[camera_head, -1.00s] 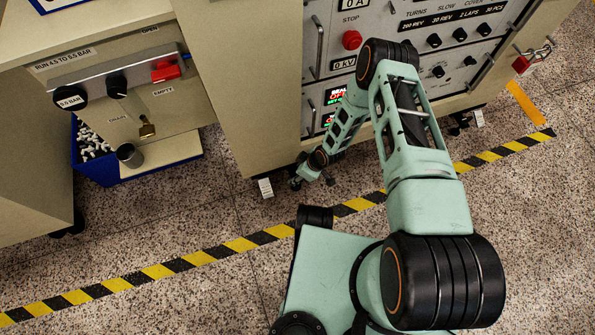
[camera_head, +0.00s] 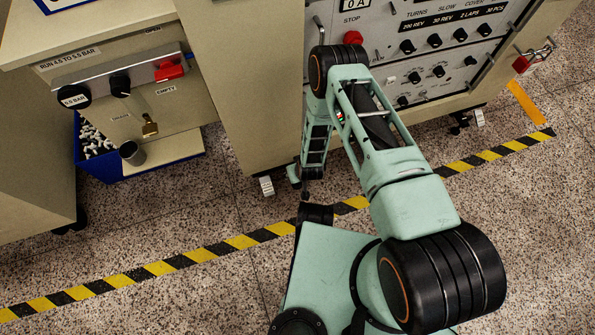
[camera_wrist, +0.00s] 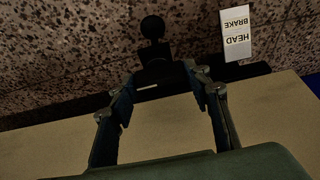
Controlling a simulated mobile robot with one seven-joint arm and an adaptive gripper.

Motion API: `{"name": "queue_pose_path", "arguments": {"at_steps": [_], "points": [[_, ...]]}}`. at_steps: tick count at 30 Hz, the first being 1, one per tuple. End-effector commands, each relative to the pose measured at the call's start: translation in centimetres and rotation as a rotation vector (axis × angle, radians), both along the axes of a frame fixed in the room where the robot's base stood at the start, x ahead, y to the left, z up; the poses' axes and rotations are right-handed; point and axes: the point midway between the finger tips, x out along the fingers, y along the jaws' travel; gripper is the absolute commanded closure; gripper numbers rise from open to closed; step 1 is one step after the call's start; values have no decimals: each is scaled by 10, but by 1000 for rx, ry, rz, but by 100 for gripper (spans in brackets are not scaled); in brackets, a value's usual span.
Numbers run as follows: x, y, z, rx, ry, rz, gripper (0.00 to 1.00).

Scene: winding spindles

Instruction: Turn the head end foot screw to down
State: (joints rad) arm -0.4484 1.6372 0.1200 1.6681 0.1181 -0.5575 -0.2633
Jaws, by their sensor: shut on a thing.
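The head end foot screw (camera_wrist: 153,50) is a dark part with a round knob, seen at the top middle of the wrist view against the speckled floor. My gripper (camera_wrist: 161,82) has its two fingers closed on the sides of its dark body; the exact contact is in shadow. A white tag reading HEAD BRAKE (camera_wrist: 237,34) hangs upside down to the right of the screw. In the head view my gripper (camera_head: 305,190) is low at the cabinet's bottom edge, largely hidden by my arm, and the screw cannot be made out.
The beige cabinet (camera_head: 235,100) rises behind my gripper, with a control panel (camera_head: 430,60). A white tag (camera_head: 266,186) hangs at its lower edge. A blue bin (camera_head: 105,175) stands left. Yellow-black tape (camera_head: 160,268) crosses the otherwise clear floor in front.

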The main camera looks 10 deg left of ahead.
Motion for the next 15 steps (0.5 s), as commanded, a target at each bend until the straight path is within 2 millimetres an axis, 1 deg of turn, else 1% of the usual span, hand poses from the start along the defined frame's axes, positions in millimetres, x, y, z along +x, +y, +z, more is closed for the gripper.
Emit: {"name": "queue_pose_path", "arguments": {"at_steps": [6,15], "points": [[0,0,0,0,0,-33,80],[0,0,0,0,0,-37,80]]}}
